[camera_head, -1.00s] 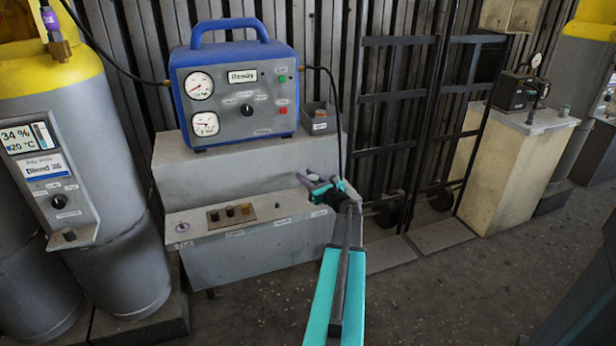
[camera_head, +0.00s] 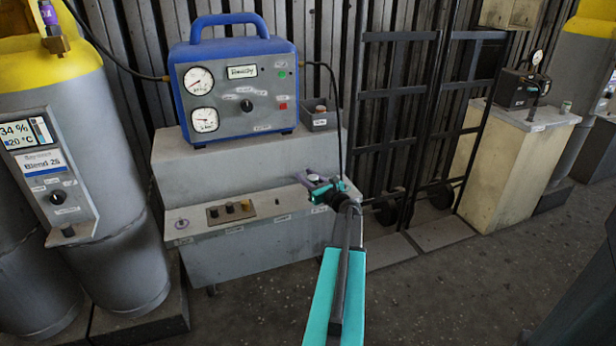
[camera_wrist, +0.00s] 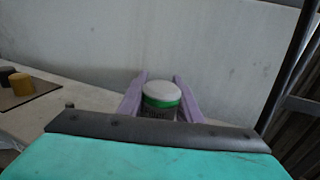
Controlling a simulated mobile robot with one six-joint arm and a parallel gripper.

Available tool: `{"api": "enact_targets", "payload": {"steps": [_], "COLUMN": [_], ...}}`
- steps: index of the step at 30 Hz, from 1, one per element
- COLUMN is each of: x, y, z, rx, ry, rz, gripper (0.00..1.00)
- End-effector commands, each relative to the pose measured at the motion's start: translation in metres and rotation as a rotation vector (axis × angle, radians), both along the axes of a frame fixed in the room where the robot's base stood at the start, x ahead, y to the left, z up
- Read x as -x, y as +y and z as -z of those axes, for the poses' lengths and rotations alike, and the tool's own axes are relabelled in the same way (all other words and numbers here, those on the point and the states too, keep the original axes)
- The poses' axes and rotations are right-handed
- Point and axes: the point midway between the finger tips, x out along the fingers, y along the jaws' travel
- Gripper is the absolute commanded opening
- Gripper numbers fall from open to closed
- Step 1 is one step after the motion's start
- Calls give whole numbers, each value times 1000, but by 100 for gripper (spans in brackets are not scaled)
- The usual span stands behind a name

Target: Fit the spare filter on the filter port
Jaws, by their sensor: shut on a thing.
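My gripper (camera_head: 317,181) is in front of the grey cabinet, near the right end of its low ledge (camera_head: 190,236). The filter looks about upright. Its lower end is hidden by my gripper. In the head view the filter is small and partly hidden between the fingers. I cannot make out which fitting is the filter port; the small ledge labels are unreadable.
A dark plate (camera_head: 215,217) with several small caps lies on the ledge; it also shows in the wrist view (camera_wrist: 14,93). A blue machine (camera_head: 240,118) and a grey bin (camera_head: 319,122) stand on the cabinet top. Black racks (camera_head: 390,92) are to the right, a gas cylinder (camera_head: 100,200) left.

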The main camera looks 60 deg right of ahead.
Motion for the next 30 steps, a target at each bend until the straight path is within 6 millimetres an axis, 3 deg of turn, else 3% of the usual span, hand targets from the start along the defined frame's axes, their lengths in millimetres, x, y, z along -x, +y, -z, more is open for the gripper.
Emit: {"api": "enact_targets", "payload": {"steps": [20, 21, 24, 30], "x": [0, 0, 0, 0], "y": [0, 0, 0, 0], "z": [10, 10, 10, 10], "rx": [-1, 0, 0, 0], "ry": [-1, -1, -1, 0], "rz": [0, 0, 0, 1], "gripper": [5, 38, 53, 53]}}
